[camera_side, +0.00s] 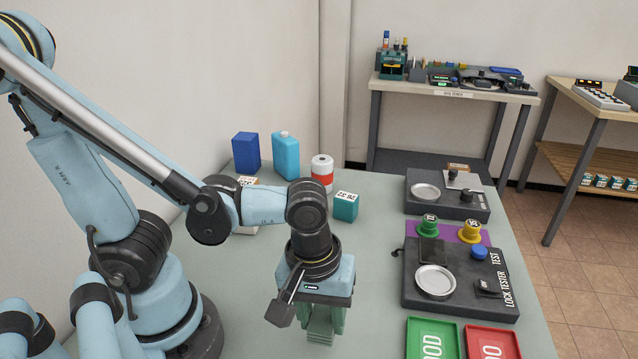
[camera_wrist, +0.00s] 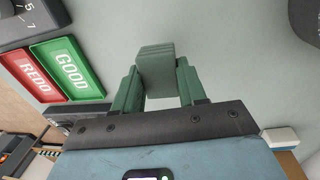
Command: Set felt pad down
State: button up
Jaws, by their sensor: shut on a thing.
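My gripper (camera_side: 325,322) points down over the near part of the grey-green table (camera_side: 375,270). In the wrist view, my gripper (camera_wrist: 160,88) has its green fingers shut on a grey-green block-like piece (camera_wrist: 155,68), which I take to be the felt pad. It sticks out past the fingertips. In the side view, the fingers and the held piece blend in colour, and I cannot tell whether the piece touches the table.
Right of my gripper are the green GOOD tray (camera_side: 433,340), the red REDO tray (camera_side: 492,343) and the lock tester (camera_side: 460,280). Farther back stand a teal box (camera_side: 345,207), a red-and-white canister (camera_side: 322,172) and a blue bottle (camera_side: 285,155). The table between is bare.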

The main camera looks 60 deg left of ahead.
aim_at(320, 320)
jog(key=shift+f, duration=2.05)
jog(key=shift+f, duration=0.1)
jog(key=o, duration=1.2)
jog(key=shift+s+a+r, duration=0.15)
jog(key=shift+r, duration=1.85)
jog(key=shift+s+a+r, duration=0.1)
jog(key=shift+a+r, duration=0.05)
jog(key=shift+r, duration=1.9)
jog(key=shift+s+a+r, duration=0.15)
jog(key=shift+r, duration=1.85)
jog(key=w+a+m+t, duration=0.2)
jog(key=w+a+m, duration=0.1)
jog(key=w+a+m+t, duration=0.2)
jog(key=w+a+m, duration=0.1)
jog(key=a, duration=0.1)
jog(key=w+a+r+m+t, duration=0.1)
jog(key=w+a+m+t, duration=0.1)
jog(key=w+a+m, duration=0.1)
jog(key=shift+w+a+r+y, duration=0.1)
jog(key=shift+w+a+y, duration=0.05)
jog(key=shift+a+y, duration=0.3)
